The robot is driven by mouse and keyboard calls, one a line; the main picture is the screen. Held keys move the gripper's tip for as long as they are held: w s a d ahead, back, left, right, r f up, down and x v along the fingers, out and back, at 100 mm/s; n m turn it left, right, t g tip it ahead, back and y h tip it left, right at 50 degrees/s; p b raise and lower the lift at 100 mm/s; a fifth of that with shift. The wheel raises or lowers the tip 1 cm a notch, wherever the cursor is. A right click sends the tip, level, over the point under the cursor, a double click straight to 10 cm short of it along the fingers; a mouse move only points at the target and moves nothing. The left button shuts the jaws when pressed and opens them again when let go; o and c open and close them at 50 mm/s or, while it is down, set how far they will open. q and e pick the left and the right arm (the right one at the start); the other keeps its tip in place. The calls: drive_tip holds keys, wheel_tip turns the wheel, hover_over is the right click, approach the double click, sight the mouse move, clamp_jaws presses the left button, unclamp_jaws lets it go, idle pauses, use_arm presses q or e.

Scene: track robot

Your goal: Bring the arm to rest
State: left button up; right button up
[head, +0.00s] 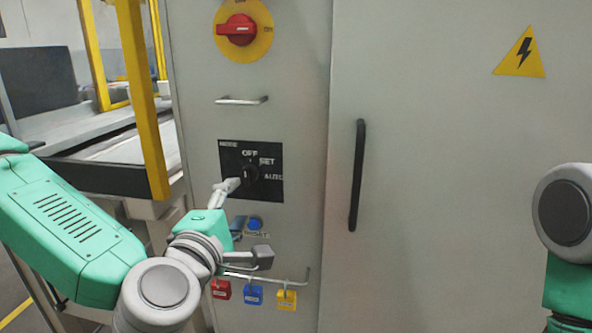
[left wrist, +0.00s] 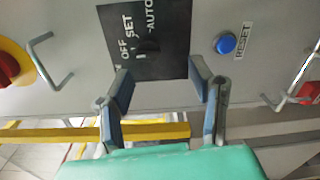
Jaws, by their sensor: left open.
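My left arm (head: 75,235) reaches in from the left of the head view. Its left gripper (head: 252,221) is open in front of the grey cabinet, near the black selector plate (head: 270,188) and the blue button (head: 255,223). In the left wrist view the two fingers of the left gripper (left wrist: 163,80) stand wide apart with nothing between them. The selector plate (left wrist: 172,65) and the blue reset button (left wrist: 226,43) lie beyond the fingertips. Part of my right arm (head: 566,215) shows at the right edge; its gripper is out of view.
A red rotary switch (head: 238,30) and a metal handle (head: 241,100) are above the plate. Red, blue and yellow padlocks (head: 287,299) hang from a bar below. A black door handle (head: 357,175) projects at the right. A yellow frame (head: 145,100) stands at the left.

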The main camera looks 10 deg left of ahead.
use_arm(q)
drive_tip(key=s+d+f+m+g+h, duration=0.2)
drive_tip(key=s+f+m+g, duration=0.3)
drive_tip(key=f, duration=0.8)
drive_tip(key=s+d+f+m+g+h, duration=0.1)
drive_tip(key=s+d+f+m+g, duration=0.15)
drive_tip(key=s+f+m, duration=0.65)
drive_tip(key=s+a+f+m+g+y, duration=0.4)
drive_tip(key=s+a+f+g, duration=0.5)
drive_tip(key=s+a+f, duration=0.6)
wheel_tip(320, 180, down, 3)
drive_tip(key=shift+a+r+m, duration=0.1)
drive_tip(key=shift+a+m, duration=0.4)
drive_tip(key=shift+m, duration=0.4)
drive_tip(key=shift+s+g, duration=0.1)
drive_tip(key=shift+g, duration=0.15)
